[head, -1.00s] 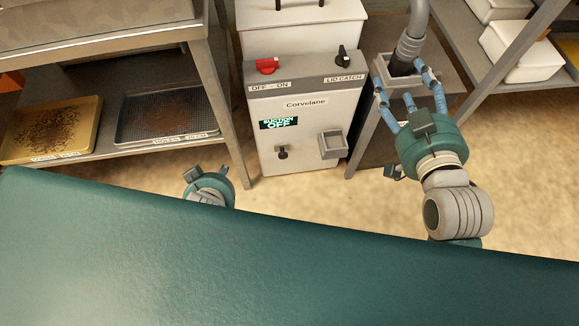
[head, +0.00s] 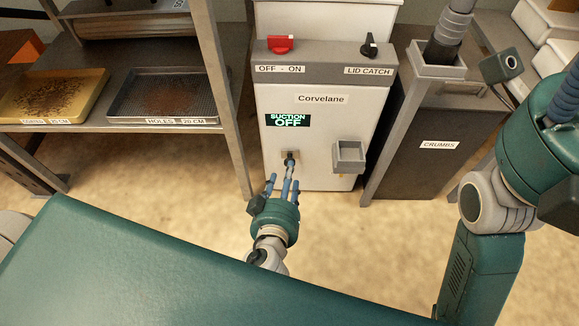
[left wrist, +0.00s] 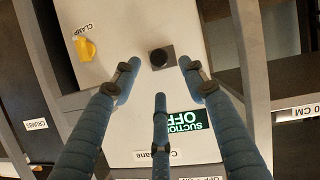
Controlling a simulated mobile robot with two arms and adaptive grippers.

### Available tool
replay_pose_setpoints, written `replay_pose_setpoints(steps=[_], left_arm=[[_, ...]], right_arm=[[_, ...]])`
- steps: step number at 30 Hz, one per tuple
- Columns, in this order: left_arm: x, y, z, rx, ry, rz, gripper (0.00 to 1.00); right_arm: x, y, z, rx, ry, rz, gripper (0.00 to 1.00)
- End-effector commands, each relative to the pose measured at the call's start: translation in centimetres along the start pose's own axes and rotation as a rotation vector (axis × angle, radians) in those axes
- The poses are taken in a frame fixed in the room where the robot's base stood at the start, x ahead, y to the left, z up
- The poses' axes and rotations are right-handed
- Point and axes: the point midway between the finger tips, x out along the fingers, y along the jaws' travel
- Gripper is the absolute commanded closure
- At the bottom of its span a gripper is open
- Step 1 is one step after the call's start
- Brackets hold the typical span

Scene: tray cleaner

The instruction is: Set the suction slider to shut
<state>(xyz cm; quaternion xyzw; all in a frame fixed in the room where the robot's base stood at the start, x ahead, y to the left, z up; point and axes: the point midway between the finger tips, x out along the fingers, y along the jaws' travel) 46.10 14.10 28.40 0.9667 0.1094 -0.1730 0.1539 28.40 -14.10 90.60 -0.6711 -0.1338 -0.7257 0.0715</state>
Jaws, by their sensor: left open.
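The grey-white Corvelane machine (head: 320,108) stands ahead in the head view. Its small screen (head: 288,120) reads SUCTION OFF. My left gripper (head: 285,179) is open and empty, just in front of and below the knob. In the wrist view its fingers (left wrist: 158,80) spread around the knob's line, apart from it. My right gripper (head: 562,108) is cut off by the right edge, fingertips hidden.
A red OFF-ON switch (head: 281,44) and a black LID CATCH knob (head: 369,44) sit on the machine's top panel. A CRUMBS bin (head: 437,160) stands right. A teal surface (head: 130,260) fills the foreground.

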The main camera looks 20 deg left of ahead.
Motion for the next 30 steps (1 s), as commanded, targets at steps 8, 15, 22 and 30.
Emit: replay_pose_setpoints(steps=[8, 15, 22, 30], left_arm=[[5.1, -0.1, 0.2, 0.003, 0.002, -0.001, 0.57], [6.7, -0.1, 0.1, 0.001, -0.001, -0.002, 0.57], [6.8, -0.1, 0.0, 0.001, -0.002, -0.002, 0.57], [6.8, -0.1, 0.0, 0.001, -0.001, -0.002, 1.00]], right_arm=[[0.5, -0.4, -0.8, -0.006, 0.043, -0.017, 0.39], [0.9, -0.5, -1.2, -0.009, 0.058, -0.024, 0.39], [1.0, -0.5, -1.2, -0.009, 0.058, -0.024, 0.39], [1.0, -0.5, -1.1, -0.009, 0.057, -0.024, 0.39]])
